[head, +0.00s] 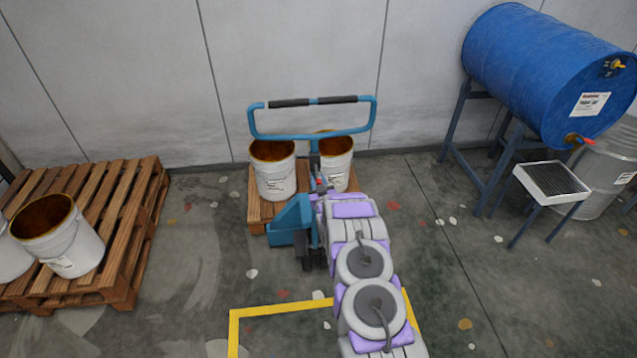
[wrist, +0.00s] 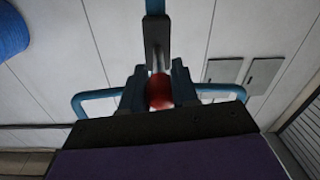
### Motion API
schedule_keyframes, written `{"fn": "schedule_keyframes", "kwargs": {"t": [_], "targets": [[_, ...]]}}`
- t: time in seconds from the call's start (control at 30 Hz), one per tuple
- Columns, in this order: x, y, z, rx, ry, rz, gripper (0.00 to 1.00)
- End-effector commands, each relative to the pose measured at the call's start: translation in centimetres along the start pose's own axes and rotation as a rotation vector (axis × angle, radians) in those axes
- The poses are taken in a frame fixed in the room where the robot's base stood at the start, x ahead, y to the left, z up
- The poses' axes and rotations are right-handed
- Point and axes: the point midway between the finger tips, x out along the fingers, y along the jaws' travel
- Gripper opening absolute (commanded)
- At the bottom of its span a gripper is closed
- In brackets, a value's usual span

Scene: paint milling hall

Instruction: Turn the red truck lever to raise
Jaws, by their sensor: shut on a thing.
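The blue pallet truck (head: 290,218) stands in front of the wall, its looped handle (head: 258,124) with black grips raised above it. In the wrist view the red lever end (wrist: 159,91) sits between the dark jaws of my gripper (wrist: 158,92), which are shut on it. A small red part of the lever (head: 319,182) shows in the head view just past the end of my arm. My arm hides most of the gripper there and part of the truck. The dark lever bracket (wrist: 157,40) shows above the red end in the wrist view.
White buckets (head: 274,175) stand on a wooden pallet (head: 258,215) behind the truck. Another pallet (head: 130,215) with open buckets is at left. A blue drum (head: 530,70) lies on a stand at right, by a small grated stool (head: 550,182). Floor between is clear.

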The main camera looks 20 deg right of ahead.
Motion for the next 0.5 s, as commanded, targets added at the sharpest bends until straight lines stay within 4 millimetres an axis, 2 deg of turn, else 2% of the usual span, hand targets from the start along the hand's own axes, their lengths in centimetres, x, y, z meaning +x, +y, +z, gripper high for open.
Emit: {"fn": "schedule_keyframes", "kwargs": {"t": [0.27,0.5], "targets": [[0.0,-0.2,0.8,-0.003,0.062,0.009,0.0],[0.1,-0.5,2.2,-0.01,0.191,0.028,0.0]]}}
